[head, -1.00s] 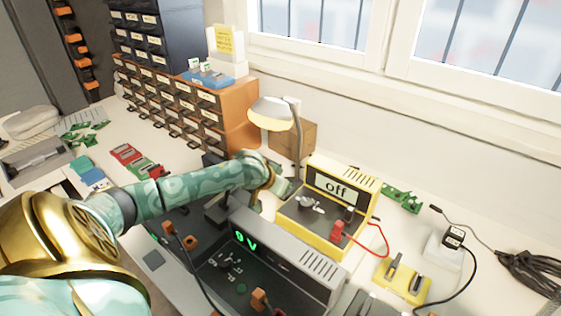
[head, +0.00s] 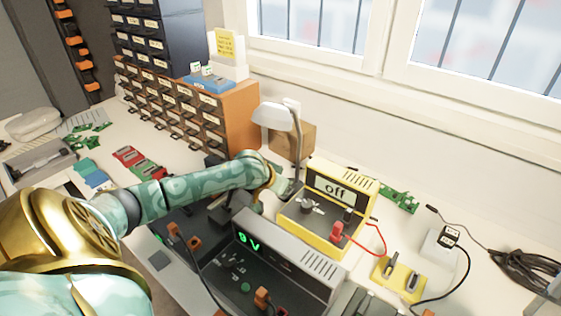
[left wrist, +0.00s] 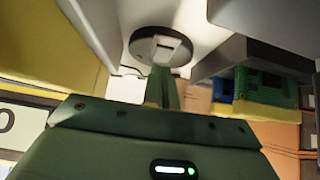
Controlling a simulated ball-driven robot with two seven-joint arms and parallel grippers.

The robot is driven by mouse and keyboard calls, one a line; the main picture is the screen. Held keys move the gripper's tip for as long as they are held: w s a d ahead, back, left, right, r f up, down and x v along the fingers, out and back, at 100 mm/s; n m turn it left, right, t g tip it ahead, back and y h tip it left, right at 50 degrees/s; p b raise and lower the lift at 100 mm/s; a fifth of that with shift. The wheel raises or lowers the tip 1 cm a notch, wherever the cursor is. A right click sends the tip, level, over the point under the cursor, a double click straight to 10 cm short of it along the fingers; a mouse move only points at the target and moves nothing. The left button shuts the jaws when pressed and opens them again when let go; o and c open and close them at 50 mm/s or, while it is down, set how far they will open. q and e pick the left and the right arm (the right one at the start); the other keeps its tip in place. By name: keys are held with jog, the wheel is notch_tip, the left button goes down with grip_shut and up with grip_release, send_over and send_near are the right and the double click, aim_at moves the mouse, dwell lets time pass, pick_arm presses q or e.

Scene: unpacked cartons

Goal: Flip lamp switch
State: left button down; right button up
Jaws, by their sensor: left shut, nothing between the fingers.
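In the left wrist view, the shut, empty fingers (left wrist: 163,84) point at a dark round base with a pale rocker switch (left wrist: 165,46). The fingertips are at or very near its edge; contact is unclear. My right gripper is not in view.
The yellow meter (head: 327,217) reading "off" stands close right of my gripper. Orange drawers (head: 236,115) stand behind my arm. Cables and a charger (head: 450,237) lie at right.

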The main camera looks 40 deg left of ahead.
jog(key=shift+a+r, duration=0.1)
pick_arm(q)
jog(key=a+p+v, duration=0.1)
jog(key=p+v, duration=0.9)
jog(key=v, duration=0.3)
jog(key=shift+d+p, duration=0.3)
jog(key=shift+d, duration=0.15)
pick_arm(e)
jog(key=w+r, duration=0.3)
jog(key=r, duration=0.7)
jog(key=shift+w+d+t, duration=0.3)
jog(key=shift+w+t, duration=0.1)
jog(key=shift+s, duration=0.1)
